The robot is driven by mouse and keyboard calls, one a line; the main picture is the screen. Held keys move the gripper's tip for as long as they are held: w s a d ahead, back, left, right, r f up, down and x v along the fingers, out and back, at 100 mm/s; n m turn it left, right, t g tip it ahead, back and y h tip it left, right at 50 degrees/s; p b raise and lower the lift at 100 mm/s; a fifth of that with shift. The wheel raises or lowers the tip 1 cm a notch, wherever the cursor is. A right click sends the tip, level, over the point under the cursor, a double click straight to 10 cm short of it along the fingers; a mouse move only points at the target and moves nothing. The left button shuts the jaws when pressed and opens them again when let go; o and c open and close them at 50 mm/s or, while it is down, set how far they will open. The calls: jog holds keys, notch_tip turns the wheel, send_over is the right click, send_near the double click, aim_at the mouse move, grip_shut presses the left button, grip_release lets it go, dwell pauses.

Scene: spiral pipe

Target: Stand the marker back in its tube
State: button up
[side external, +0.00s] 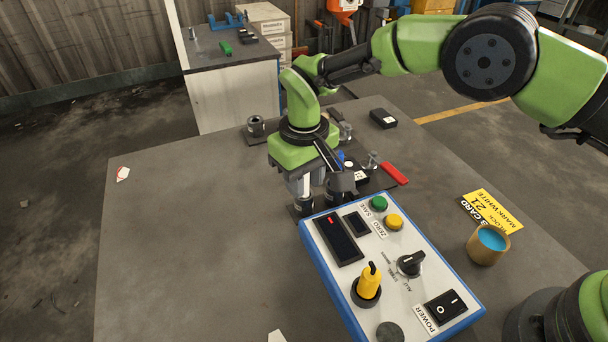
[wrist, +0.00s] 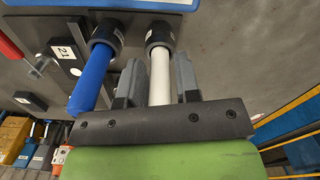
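In the side view my gripper (side external: 304,185) points down behind the control box, low over the tubes. The blue marker's tube (side external: 340,185) shows just right of it.
A control box (side external: 390,265) with knobs and buttons stands close in front of the tubes. A red bar (side external: 393,173) and small clamps lie to the right. A wooden cup (side external: 488,245) and yellow card (side external: 489,209) are further right.

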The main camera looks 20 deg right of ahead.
jog(key=shift+o, duration=0.8)
notch_tip(320, 180, up, 13)
jog(key=shift+f, duration=0.2)
jog(key=s+d+r+m+t+y, duration=0.1)
jog(key=s+d+r, duration=0.2)
jog(key=d+r, duration=0.3)
jog(key=s+d+r+m+t+y, duration=0.1)
jog(key=s+d+r+m+t, duration=0.1)
jog(key=s+d+r, duration=0.45)
jog(key=s+d+m+t, duration=0.2)
jog(key=s+d, duration=0.1)
jog(key=s, duration=0.4)
jog(key=s+d+m+t, duration=0.2)
jog(key=s+d, duration=0.1)
jog(key=s, duration=0.4)
jog(key=shift+s+d, duration=0.15)
jog(key=shift+s, duration=0.05)
